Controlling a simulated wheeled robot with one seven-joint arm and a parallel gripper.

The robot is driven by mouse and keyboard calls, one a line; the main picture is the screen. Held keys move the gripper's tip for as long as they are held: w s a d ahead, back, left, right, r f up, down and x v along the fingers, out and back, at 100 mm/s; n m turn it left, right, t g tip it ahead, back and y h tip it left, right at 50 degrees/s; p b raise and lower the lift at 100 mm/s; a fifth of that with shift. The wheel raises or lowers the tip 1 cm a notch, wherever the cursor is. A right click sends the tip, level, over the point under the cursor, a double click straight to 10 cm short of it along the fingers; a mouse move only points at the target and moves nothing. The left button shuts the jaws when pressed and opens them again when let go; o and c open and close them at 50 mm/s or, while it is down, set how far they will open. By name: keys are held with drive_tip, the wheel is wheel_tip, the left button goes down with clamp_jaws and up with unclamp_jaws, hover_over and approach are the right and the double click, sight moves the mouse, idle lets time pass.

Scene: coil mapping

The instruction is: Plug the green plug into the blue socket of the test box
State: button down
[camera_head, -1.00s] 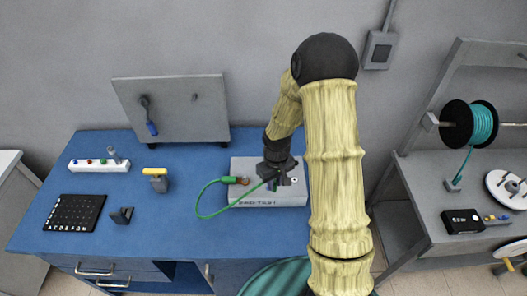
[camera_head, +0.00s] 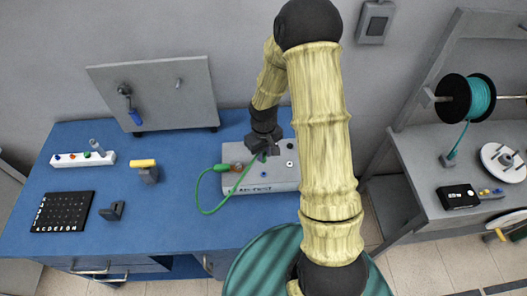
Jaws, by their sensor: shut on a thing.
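The test box (camera_head: 262,184) is a pale grey box with dark lettering on its front, on the blue bench. My gripper (camera_head: 258,155) is above the middle of its top, shut on the green plug, which is mostly hidden by the fingers. A green cable (camera_head: 203,199) runs from my gripper, loops left over the bench and ends at a green fitting (camera_head: 221,168) at the box's left side, by a reddish-brown part. A small bluish spot shows beside the fingers, perhaps the blue socket. I cannot tell whether the plug touches a socket.
A yellow-topped grey block (camera_head: 146,171), a white strip with coloured knobs (camera_head: 83,159), a black lettered panel (camera_head: 62,212) and a small dark bracket (camera_head: 113,210) stand left on the bench. A grey upright board (camera_head: 180,106) is behind. A teal cable spool (camera_head: 479,97) stands far right.

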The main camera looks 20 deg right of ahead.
sight(264, 161)
drive_tip(key=shift+w+a+f+b, duration=0.1)
drive_tip(key=shift+w+f+b, duration=0.1)
drive_tip(key=shift+f+b, duration=1.3)
drive_tip(key=shift+s+f, duration=0.15)
drive_tip(key=shift+f, duration=0.75)
drive_tip(key=shift+d+r, duration=0.2)
drive_tip(key=shift+s+a, duration=0.15)
drive_tip(key=shift+f, duration=0.15)
drive_tip(key=shift+f+b, duration=0.95)
drive_tip(key=shift+f+b, duration=0.8)
drive_tip(key=shift+f, duration=0.2)
